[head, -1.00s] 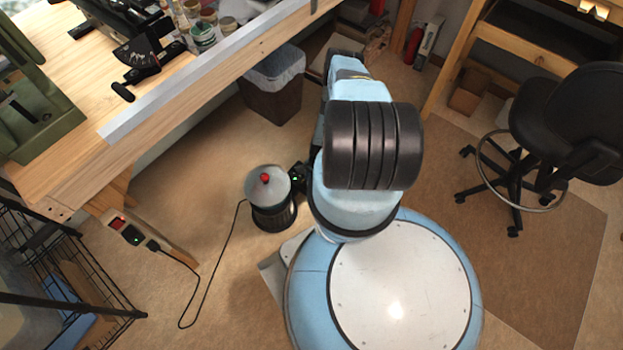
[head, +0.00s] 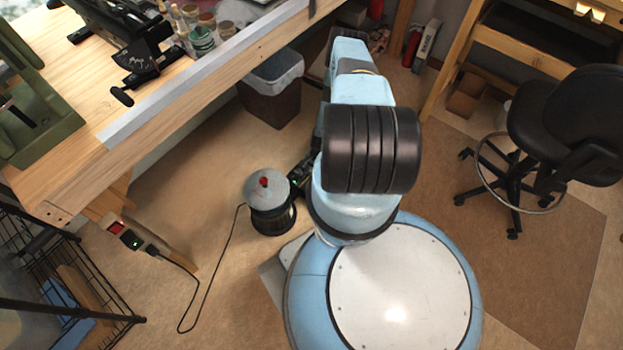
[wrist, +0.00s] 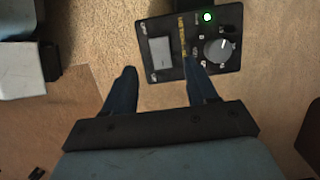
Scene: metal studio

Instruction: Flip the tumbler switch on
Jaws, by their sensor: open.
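A black control panel (wrist: 190,44) is at the upper middle of the wrist view. It carries a grey square switch (wrist: 160,50), a yellow label strip, a lit green lamp (wrist: 207,16) and a round grey knob (wrist: 216,50). I cannot tell which way the switch is set. My gripper (wrist: 158,70) is open and empty, its two dark fingers spread below the switch. The right finger overlaps the panel's lower edge; the left fingertip is left of the panel. Contact cannot be judged. In the head view my arm hides the gripper.
A dark canister (head: 270,212) with a red top knob stands left of my arm. A power strip (head: 128,236) is on the workbench (head: 160,130) leg, its cord crossing the floor. A bin (head: 272,92) is under the bench. A black chair (head: 560,130) stands right.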

